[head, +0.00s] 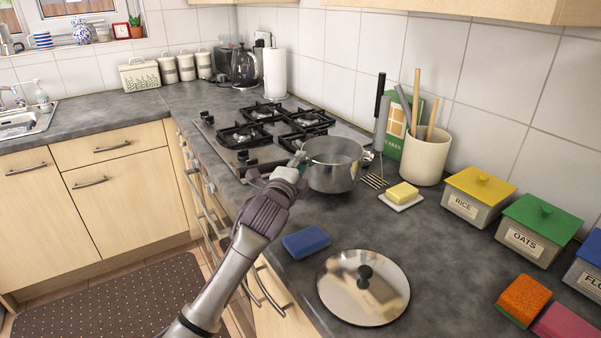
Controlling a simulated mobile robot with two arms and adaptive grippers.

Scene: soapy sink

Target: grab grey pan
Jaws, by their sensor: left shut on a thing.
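The grey pan (334,171) is a shiny metal pot, upright and without its lid, beside the hob at the counter's front part. It has a small handle on its right side. My left gripper (296,163) reaches up from the bottom and is shut at the pan's left side, where the other handle is mostly hidden by the fingers. The jaws are shut on the pan there. My right gripper is not in the view.
The gas hob (262,135) is behind left. Storage tins (478,200) line the right.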

